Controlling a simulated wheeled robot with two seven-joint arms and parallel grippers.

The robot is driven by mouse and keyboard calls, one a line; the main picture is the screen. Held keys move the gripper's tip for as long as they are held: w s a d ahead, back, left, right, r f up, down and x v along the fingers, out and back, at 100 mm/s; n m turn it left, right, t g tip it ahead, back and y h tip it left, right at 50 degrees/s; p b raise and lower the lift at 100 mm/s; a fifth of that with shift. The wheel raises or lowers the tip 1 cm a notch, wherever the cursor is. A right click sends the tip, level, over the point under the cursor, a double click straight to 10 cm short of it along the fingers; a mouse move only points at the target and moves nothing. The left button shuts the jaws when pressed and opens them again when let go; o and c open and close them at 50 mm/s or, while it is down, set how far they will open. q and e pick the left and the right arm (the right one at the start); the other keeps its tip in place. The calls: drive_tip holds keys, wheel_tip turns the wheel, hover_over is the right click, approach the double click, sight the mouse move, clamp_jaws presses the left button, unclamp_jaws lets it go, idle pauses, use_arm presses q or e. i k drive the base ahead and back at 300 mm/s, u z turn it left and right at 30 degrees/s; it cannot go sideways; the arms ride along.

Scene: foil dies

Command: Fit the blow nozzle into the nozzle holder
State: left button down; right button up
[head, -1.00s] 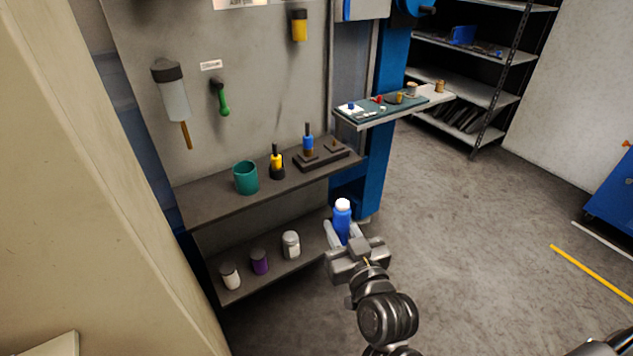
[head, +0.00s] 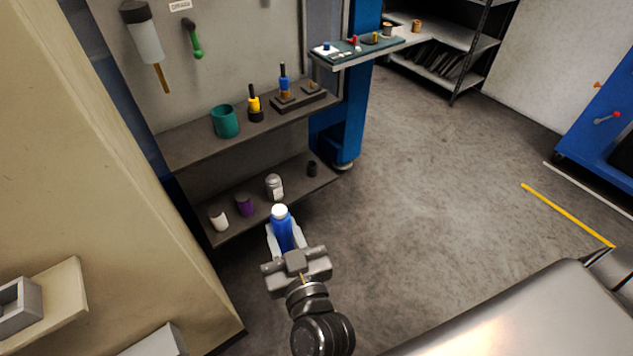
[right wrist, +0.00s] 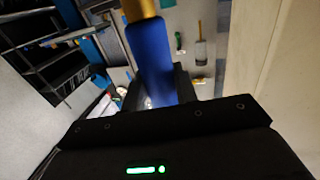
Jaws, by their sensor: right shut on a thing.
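My right gripper (head: 284,244) is shut on a blue cylindrical piece with a pale top (head: 283,232), which I take to be the blow nozzle. It is held upright in free air in front of the shelves. In the right wrist view the blue body (right wrist: 152,65) stands between the fingers, with a brass-coloured end at the top edge. A grey block with a square opening (head: 17,303) sits on a pale ledge at the lower left; it may be the nozzle holder, but I cannot tell for sure. My left gripper is not in view.
A two-level shelf (head: 185,145) behind the gripper carries a teal cup (head: 225,121), tools in dark stands and several small jars. A cream panel (head: 110,190) stands at the left. A shiny metal surface (head: 520,320) fills the lower right. The middle floor is clear.

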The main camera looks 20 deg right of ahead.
sight(311, 173)
drive_tip(key=k, duration=0.3)
drive_tip(key=z, duration=1.9)
drive_tip(key=i, duration=2.1)
drive_tip(key=u, duration=3.65)
